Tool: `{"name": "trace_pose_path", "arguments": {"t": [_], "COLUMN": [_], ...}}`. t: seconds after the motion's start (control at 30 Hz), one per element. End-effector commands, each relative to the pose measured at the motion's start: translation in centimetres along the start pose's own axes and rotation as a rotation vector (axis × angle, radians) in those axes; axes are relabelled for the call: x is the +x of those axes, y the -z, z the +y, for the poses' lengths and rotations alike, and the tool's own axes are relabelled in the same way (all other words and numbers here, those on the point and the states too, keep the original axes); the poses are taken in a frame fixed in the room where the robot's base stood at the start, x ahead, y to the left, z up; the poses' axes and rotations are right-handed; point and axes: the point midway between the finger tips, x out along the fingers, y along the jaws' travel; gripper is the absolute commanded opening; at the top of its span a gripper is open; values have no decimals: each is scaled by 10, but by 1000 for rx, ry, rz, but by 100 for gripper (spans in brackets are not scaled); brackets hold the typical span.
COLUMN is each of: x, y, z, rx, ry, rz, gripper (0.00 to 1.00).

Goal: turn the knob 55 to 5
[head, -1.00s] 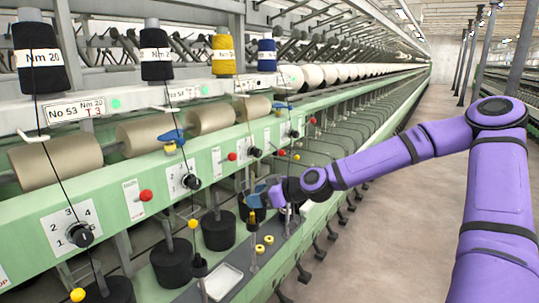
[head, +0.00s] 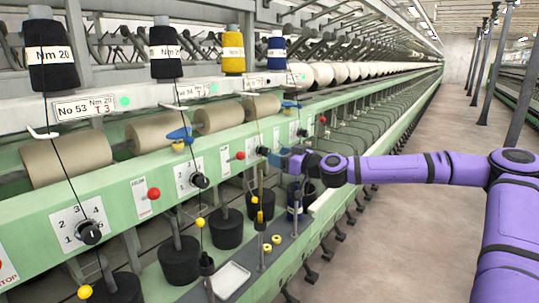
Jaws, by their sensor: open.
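Black knobs sit on white scale plates along the green rail. The nearest knob (head: 89,232) is below the "No 53" sign, with digits around it. A second knob (head: 199,180) is further along. The third knob (head: 263,150), likely number 55 by order, is small; its number and setting cannot be read. My gripper (head: 274,158) is open just right of this third knob, its blue fingers pointing at it. I cannot tell whether they touch it. A fourth knob (head: 302,132) is beyond.
Red ball handles (head: 153,194) stick out between the knobs. Yarn lines with yellow balls (head: 200,222) hang in front of the rail. A white tray (head: 231,280) and yellow rings (head: 276,239) lie on the lower ledge. The aisle floor (head: 400,220) at right is clear.

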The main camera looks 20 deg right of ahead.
Motion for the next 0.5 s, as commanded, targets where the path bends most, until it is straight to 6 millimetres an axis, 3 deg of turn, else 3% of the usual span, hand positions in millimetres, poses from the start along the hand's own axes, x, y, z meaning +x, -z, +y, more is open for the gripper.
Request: {"name": "trace_pose_path", "arguments": {"t": [0.2, 0.5], "x": [32, 45], "y": [0, 0], "z": [0, 0], "rx": [2, 1], "ry": [0, 0], "rz": [0, -1], "gripper": [59, 59]}}
